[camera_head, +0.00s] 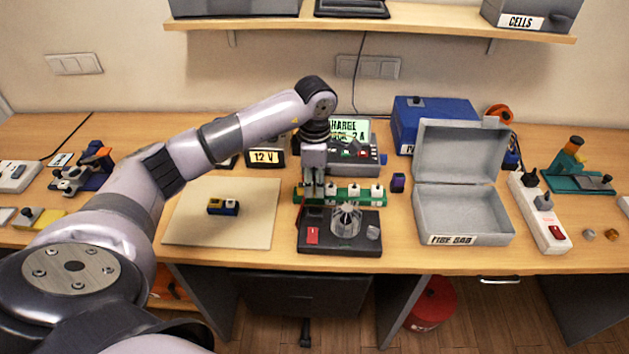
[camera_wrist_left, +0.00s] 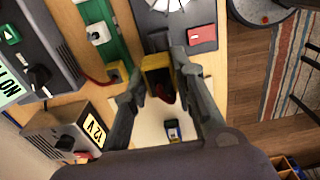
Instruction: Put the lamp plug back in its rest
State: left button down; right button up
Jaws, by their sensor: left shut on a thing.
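My left gripper (camera_head: 314,191) points down at the left end of the green rail (camera_head: 340,196), by the back left of the dark lamp board (camera_head: 341,243). In the left wrist view the gripper (camera_wrist_left: 161,68) is shut on a small yellow and dark block (camera_wrist_left: 158,64), probably the lamp plug, with dark red on its near side. The rail carries several white blocks (camera_head: 352,190). A yellow block with a red wire (camera_wrist_left: 117,70) sits at the rail's end beside the left finger. I cannot tell which socket is the rest, or whether the held block touches anything. My right gripper is not in view.
A small yellow and dark block (camera_head: 222,207) lies on the pale mat (camera_head: 185,225). The charger (camera_head: 368,160) stands behind the rail, with the 12 V box (camera_head: 266,158) to its left. The open grey case (camera_head: 462,218) stands right of the lamp board.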

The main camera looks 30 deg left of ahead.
aim_at(314, 196)
pick_arm(q)
notch_tip(314, 196, down, 3)
jog(key=shift+f+b, duration=0.1)
jog(key=shift+b, duration=0.9)
jog(key=shift+f+b, duration=0.5)
jog(key=shift+f, duration=0.3)
jog(key=shift+b, duration=0.6)
dwell(0.3)
jog(key=shift+f+b, duration=1.05)
jog(key=shift+f, duration=0.3)
jog(key=c, duration=1.2)
grip_release()
jog(key=shift+c, duration=0.2)
